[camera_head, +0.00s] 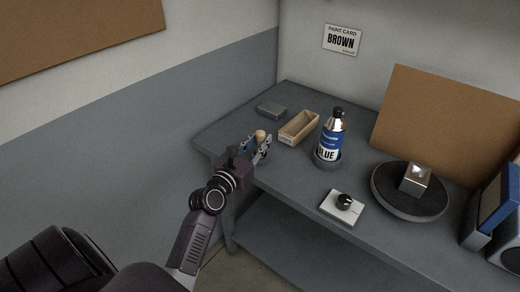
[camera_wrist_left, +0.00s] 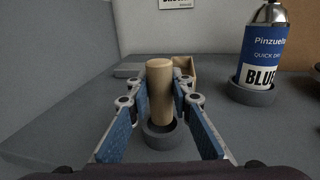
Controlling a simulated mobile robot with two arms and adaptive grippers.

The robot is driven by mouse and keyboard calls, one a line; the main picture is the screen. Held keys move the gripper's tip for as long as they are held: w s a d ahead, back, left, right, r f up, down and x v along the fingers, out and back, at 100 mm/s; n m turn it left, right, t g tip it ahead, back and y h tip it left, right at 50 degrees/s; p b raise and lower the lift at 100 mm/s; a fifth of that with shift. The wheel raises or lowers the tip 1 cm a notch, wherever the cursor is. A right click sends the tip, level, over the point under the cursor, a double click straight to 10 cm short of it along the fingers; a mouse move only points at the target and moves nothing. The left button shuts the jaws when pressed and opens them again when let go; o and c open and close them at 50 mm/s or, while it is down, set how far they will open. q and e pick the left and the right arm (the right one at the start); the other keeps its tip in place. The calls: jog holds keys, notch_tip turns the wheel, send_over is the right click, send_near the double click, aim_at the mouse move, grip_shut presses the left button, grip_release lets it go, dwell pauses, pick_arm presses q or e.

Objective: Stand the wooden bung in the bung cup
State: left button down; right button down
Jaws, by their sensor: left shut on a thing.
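The wooden bung (camera_head: 260,134) is a pale, upright cylinder; it also shows in the left wrist view (camera_wrist_left: 160,88). My left gripper (camera_head: 262,146) is shut on it, with the blue finger pads on either side. A dark grey round cup (camera_wrist_left: 158,138), which looks like the bung cup, is at the bung's lower end in the left wrist view. The bung's foot overlaps the cup's opening; I cannot tell whether it rests on the bottom. In the head view the gripper hides the cup. My right gripper is not in view.
A labelled wooden box (camera_head: 299,128) stands just behind the bung. A blue-labelled bottle (camera_head: 332,138) stands in a grey holder to the right. A white block with a black knob (camera_head: 342,206) and a round turntable (camera_head: 385,199) are farther right. A grey slab (camera_head: 271,111) lies behind.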

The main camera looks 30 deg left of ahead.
pick_arm(q)
notch_tip(320, 180, down, 2)
jog(key=shift+f, duration=0.25)
jog(key=shift+b, duration=0.3)
jog(key=shift+f, duration=0.2)
jog(key=c, duration=1.7)
grip_release()
jog(key=shift+c, duration=0.2)
jog(key=shift+r, duration=0.1)
